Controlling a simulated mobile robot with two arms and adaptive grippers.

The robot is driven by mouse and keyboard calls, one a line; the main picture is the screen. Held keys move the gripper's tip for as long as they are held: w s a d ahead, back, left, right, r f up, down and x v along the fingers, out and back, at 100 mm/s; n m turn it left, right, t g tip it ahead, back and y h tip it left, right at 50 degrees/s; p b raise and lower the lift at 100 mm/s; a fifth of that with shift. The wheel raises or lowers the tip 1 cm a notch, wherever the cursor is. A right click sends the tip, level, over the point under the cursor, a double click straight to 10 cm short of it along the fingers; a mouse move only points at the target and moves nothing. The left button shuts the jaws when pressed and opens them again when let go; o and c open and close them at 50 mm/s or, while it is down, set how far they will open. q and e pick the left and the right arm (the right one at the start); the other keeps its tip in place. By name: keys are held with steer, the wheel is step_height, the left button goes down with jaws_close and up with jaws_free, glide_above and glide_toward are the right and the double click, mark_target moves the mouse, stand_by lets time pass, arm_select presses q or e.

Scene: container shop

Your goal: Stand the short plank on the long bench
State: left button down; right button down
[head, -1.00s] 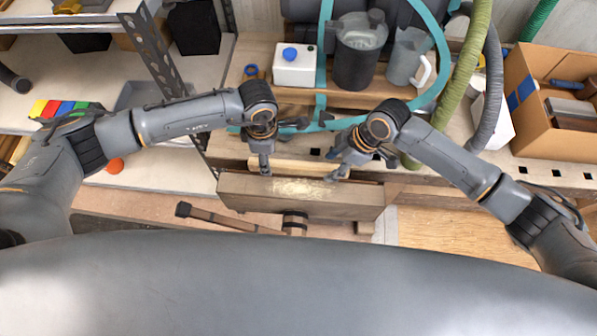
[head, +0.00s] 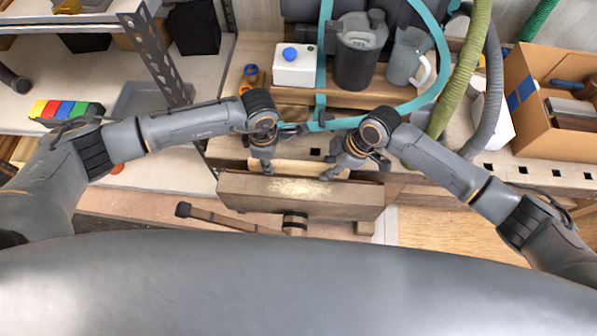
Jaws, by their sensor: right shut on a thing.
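The long bench (head: 440,170) is a light wooden workbench with square holes along its front. A pale strip of wood, which looks like the short plank (head: 300,168), lies near the bench's front edge, just behind a thick brown wooden block (head: 300,203). My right gripper (head: 330,174) points down at the strip's right end and is shut on it. My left gripper (head: 267,168) points down at its left end; its fingers are seen edge-on, so their opening cannot be told. The grippers and the block hide part of the plank.
A white bottle with a blue cap (head: 295,68), a dark canister (head: 358,55) and a grey jug (head: 408,60) stand at the back. Hoses (head: 465,75) curve down at right. A cardboard box (head: 525,100) sits far right. A metal shelf (head: 150,50) stands left.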

arm_select(q)
steer(key=shift+r, duration=0.15)
arm_select(e)
steer(key=shift+r, duration=0.2)
